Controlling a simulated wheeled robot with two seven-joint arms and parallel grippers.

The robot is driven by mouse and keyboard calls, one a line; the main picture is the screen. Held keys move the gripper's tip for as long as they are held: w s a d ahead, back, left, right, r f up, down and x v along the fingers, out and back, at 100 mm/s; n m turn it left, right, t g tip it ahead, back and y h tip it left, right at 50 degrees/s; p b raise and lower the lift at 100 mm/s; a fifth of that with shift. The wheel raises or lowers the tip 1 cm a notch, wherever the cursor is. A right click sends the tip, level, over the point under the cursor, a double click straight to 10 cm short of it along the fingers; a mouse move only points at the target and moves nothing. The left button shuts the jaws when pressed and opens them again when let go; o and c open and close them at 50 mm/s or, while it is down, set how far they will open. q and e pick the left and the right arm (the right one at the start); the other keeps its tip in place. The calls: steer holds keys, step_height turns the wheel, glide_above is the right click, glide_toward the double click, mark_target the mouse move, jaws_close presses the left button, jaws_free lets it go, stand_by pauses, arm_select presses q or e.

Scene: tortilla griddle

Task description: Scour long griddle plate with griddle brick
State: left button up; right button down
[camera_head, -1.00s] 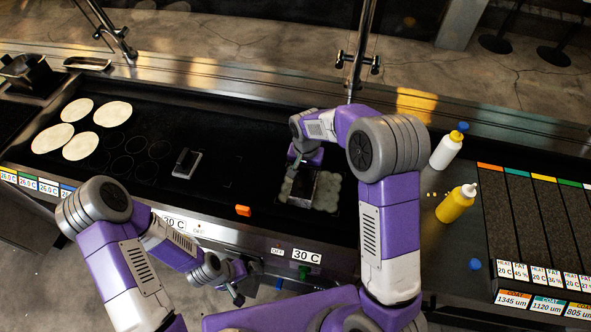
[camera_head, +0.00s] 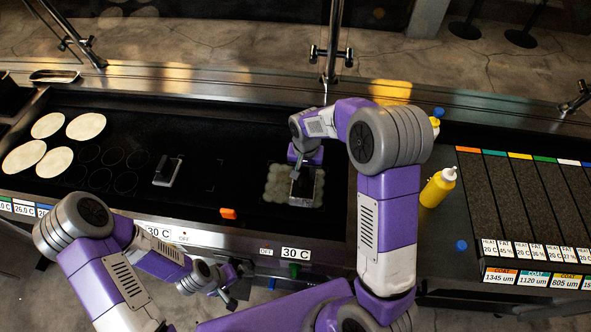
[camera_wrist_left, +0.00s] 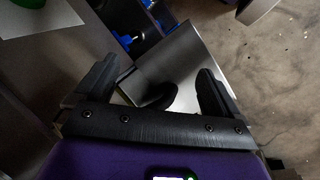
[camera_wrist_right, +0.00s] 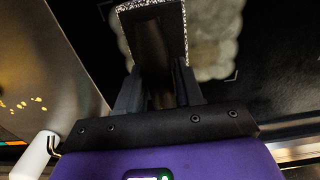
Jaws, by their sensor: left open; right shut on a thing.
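The long griddle plate (camera_head: 228,140) is a dark flat surface across the head view. A pale blotchy patch (camera_head: 277,185) lies on its right part. My right gripper (camera_head: 300,167) is shut on the griddle brick (camera_head: 304,190), a grey block with a dark top, which is over the right part of the patch. In the right wrist view the brick's speckled edge (camera_wrist_right: 184,45) shows beyond the fingers; its contact with the plate is hidden. My left gripper (camera_head: 226,290) is open and empty in front of the griddle's front edge; the left wrist view (camera_wrist_left: 155,85) shows its fingers apart.
A grey block (camera_head: 167,172) with a dark top sits mid-plate. Several tortillas (camera_head: 85,126) lie at the far left. An orange piece (camera_head: 228,213) sits at the front edge. A yellow bottle (camera_head: 438,187) stands right of my right arm.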

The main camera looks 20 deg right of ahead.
steer(key=shift+s+d+f, duration=0.1)
steer(key=shift+s+d, duration=0.1)
steer(key=shift+d, duration=0.1)
steer(key=shift+s+d, duration=0.3)
steer(key=shift+d, duration=0.3)
steer(key=shift+s+d, duration=0.3)
steer(key=shift+d, duration=0.3)
steer(key=c, duration=1)
jaws_free()
jaws_close()
arm_select(q)
step_height(320, 180, up, 4)
steer(key=p, duration=0.4)
steer(key=shift+f, duration=0.1)
arm_select(e)
step_height(320, 180, up, 5)
steer(key=shift+r, duration=0.2)
